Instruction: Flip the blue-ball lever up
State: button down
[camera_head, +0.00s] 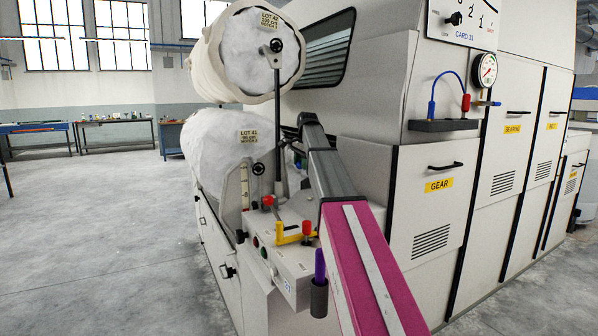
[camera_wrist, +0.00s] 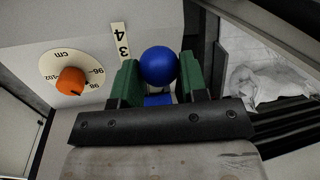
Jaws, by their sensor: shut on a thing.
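The blue ball (camera_wrist: 159,66) of the lever sits between the two green finger pads of my gripper (camera_wrist: 158,80) in the wrist view. The pads are closed on it from both sides. A bit of blue shows just below the ball between the fingers; most of the lever's stem is hidden. In the head view my arm reaches over the machine's side shelf, and I cannot make out the gripper or the blue ball there.
An orange knob (camera_wrist: 71,81) on a round cm dial and a strip numbered 3 and 4 (camera_wrist: 120,42) are left of the ball. The head view shows a yellow handle (camera_head: 288,238), a purple grip (camera_head: 319,263) and cotton rolls (camera_head: 262,62) near my arm. The floor at left is clear.

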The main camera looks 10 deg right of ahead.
jog(key=shift+w+d+r, duration=0.15)
jog(key=shift+d+r, duration=0.25)
jog(key=c, duration=0.7)
grip_release()
jog(key=shift+d, duration=0.15)
jog(key=shift+r, duration=0.5)
jog(key=r, duration=0.3)
jog(key=s+r, duration=0.1)
jog(key=r, duration=0.5)
jog(key=shift+s+d+r, duration=0.3)
jog(key=shift+s+d, duration=0.1)
